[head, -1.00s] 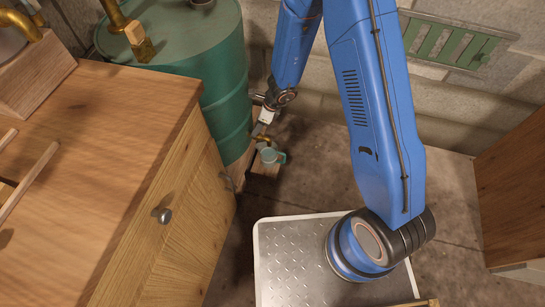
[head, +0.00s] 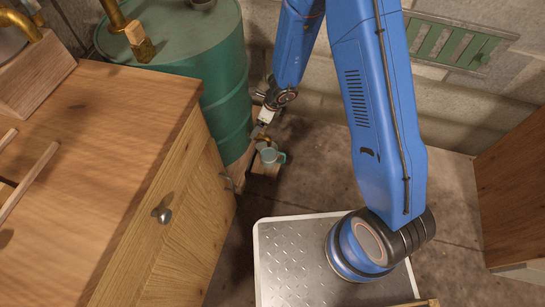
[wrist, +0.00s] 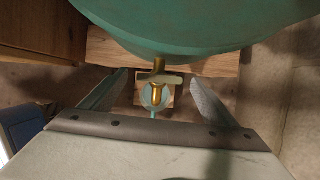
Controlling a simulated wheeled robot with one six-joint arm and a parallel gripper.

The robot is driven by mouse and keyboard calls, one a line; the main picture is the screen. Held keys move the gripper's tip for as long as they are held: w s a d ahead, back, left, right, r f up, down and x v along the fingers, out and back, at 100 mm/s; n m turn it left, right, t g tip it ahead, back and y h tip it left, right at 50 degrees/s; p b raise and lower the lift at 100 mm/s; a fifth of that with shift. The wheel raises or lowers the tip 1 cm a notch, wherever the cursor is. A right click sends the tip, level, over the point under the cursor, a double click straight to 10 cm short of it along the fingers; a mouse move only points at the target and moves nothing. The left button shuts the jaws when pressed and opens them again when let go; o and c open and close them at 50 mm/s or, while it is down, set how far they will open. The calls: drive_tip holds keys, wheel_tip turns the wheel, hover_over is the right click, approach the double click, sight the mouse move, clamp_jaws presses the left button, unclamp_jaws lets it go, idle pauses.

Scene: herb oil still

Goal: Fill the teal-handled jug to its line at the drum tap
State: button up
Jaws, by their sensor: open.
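The green drum (head: 225,95) stands against the wall, with a brass tap (head: 264,140) low on its front. The teal-handled jug (head: 269,157) stands on a small wooden block under the tap, its handle toward the right in the head view. In the wrist view the jug (wrist: 146,98) is partly hidden beneath the brass tap (wrist: 158,90), so I cannot tell its water level or line. My gripper (head: 259,128) is just above the tap. Its fingers (wrist: 160,78) are open and apart on either side of the tap in the wrist view, holding nothing.
A wooden cabinet (head: 180,190) stands at the left, close to the drum. Another wooden cabinet (head: 515,165) is at the right. Concrete floor (head: 330,160) is clear right of the jug.

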drive_tip(key=v, duration=1.6)
drive_tip(key=shift+d+r, duration=0.15)
drive_tip(key=shift+s, duration=0.1)
drive_tip(key=s+d+r+n+t, duration=0.1)
drive_tip(key=s+d+r+n, duration=0.45)
drive_tip(key=r, duration=0.35)
drive_tip(key=s+d+r+n, duration=0.4)
drive_tip(key=r+n, duration=0.2)
drive_tip(key=r, duration=0.3)
drive_tip(key=s+d+r+n+h, duration=0.1)
drive_tip(key=s+d+r+n, duration=0.1)
drive_tip(key=s, duration=0.4)
drive_tip(key=s+d+r+n+t+h, duration=0.1)
drive_tip(key=s+d+r+n, duration=0.2)
drive_tip(key=s+d+n, duration=0.2)
drive_tip(key=s+d+r+n+t+h, duration=0.1)
drive_tip(key=s+d+r+n+h, duration=0.1)
drive_tip(key=s+d, duration=0.5)
drive_tip(key=shift+r+n, duration=0.75)
drive_tip(key=shift+n, duration=0.2)
